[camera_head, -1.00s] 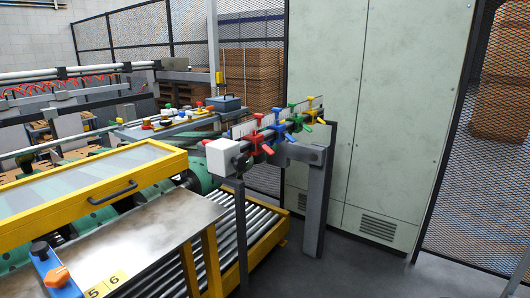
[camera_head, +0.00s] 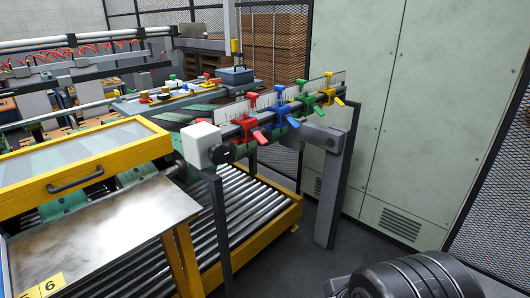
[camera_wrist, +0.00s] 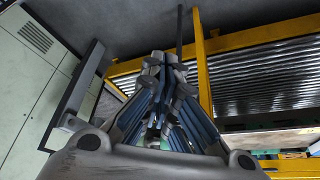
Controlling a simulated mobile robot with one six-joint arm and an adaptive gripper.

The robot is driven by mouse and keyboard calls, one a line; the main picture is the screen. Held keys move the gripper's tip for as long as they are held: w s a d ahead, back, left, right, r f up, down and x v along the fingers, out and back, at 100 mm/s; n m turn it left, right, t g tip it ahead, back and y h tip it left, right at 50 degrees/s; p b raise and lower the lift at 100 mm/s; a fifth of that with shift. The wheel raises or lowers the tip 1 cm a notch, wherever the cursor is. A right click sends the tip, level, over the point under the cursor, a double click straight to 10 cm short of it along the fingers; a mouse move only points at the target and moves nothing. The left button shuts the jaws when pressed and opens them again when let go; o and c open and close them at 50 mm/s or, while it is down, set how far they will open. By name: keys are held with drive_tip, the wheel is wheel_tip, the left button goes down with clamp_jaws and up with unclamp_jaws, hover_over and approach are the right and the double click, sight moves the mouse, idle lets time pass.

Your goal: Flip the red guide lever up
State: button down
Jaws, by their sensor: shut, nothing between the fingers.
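The red guide lever (camera_head: 259,137) is on a red clamp on the grey guide rail, nearest the white end block (camera_head: 201,144) in the head view. Its red handle slants down and to the right. A red knob stands at the top of the clamp. My gripper (camera_wrist: 163,62) shows in the wrist view with its fingers together and nothing between them. My gripper's fingers are not in the head view. I cannot make out the red lever in the wrist view.
Blue (camera_head: 284,112), green (camera_head: 308,100) and yellow (camera_head: 328,94) clamps follow along the rail. A grey post (camera_head: 334,190) supports the rail. The roller conveyor (camera_head: 245,205) lies below. A pale green cabinet (camera_head: 400,110) stands behind; the floor between is open.

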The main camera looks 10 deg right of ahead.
sight(259, 137)
drive_tip(key=w+a+r+m+y+p, duration=0.2)
drive_tip(key=w+a+m+y, duration=0.2)
drive_tip(key=w, duration=0.5)
drive_tip(key=w+a+r+m+g+y+p, duration=0.1)
drive_tip(key=w+a+r+m+y, duration=0.25)
drive_tip(key=w, duration=0.65)
drive_tip(key=w+a+m+y+p, duration=0.2)
drive_tip(key=w+a+m+y, duration=0.3)
drive_tip(key=w, duration=0.4)
drive_tip(key=w+d+f+m+t+y+p, duration=0.25)
drive_tip(key=w+d+m+t, duration=0.4)
drive_tip(key=w, duration=0.65)
drive_tip(key=w+d+f+m+t+h, duration=0.1)
drive_tip(key=w+d+f+m+t, duration=0.2)
drive_tip(key=w+d+f+m, duration=0.1)
drive_tip(key=w+d+f+m+t+h, duration=0.2)
drive_tip(key=w+d+f+m+t, duration=0.1)
drive_tip(key=d, duration=0.5)
drive_tip(key=w+f+m, duration=0.1)
drive_tip(key=m, duration=0.1)
drive_tip(key=shift+d+f+m+p, duration=0.25)
drive_tip(key=shift+m+p, duration=0.15)
drive_tip(key=w+a+r+b, duration=0.2)
drive_tip(key=w+a+r, duration=0.2)
drive_tip(key=w+r, duration=0.1)
drive_tip(key=shift+w+a+r, duration=0.15)
drive_tip(key=shift+w+a, duration=0.2)
drive_tip(key=shift+w, duration=0.3)
